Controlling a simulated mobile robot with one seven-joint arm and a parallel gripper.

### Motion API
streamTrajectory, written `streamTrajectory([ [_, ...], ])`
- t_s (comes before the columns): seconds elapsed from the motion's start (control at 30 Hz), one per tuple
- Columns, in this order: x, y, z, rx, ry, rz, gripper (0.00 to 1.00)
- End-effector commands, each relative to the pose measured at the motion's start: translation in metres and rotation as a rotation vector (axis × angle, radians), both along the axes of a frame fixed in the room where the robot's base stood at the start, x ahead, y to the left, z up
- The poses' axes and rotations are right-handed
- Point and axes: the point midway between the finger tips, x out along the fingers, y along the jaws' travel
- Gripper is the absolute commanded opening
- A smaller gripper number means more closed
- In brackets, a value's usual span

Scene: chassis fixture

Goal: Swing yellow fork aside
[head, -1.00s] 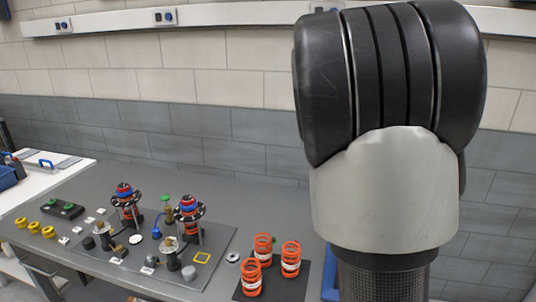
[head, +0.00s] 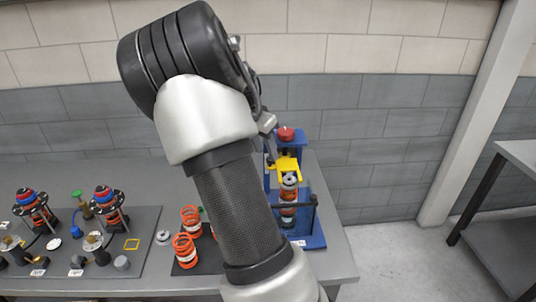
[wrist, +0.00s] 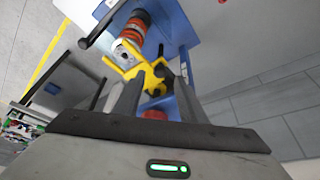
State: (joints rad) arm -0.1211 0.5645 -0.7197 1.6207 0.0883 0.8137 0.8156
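The yellow fork (head: 289,166) sits on the blue press-like fixture (head: 311,222), above an upright spring stack (head: 288,196). A red knob (head: 286,134) tops the fixture. In the wrist view the yellow fork (wrist: 142,70) is just beyond and partly between my fingers, with the orange-red spring (wrist: 132,34) farther off. My gripper (wrist: 156,88) has its two grey fingers apart, close to the fork. I cannot tell whether a finger touches it. In the head view my gripper end is largely hidden behind my wrist, left of the red knob.
Orange springs (head: 186,249) stand on a dark mat left of my arm. A grey plate (head: 146,222) with two spring assemblies lies farther left. The bench's right edge is close to the blue fixture. A second table (head: 519,152) stands at the far right.

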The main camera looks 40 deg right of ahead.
Motion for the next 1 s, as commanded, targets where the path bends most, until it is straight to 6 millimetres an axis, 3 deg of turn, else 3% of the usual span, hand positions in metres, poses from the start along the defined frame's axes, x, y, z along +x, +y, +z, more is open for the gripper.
streamTrajectory([
  [0.2,0.002,-0.011,-0.025,0.001,0.001,0.0,0.37],
  [0.57,0.003,-0.013,-0.031,0.0,-0.001,0.001,0.37],
  [0.67,0.003,-0.013,-0.031,0.0,-0.001,0.001,0.26],
  [0.8,0.003,-0.013,-0.031,0.0,-0.001,0.001,0.02],
  [1.0,0.003,-0.013,-0.031,0.0,-0.001,0.001,0.0],
])
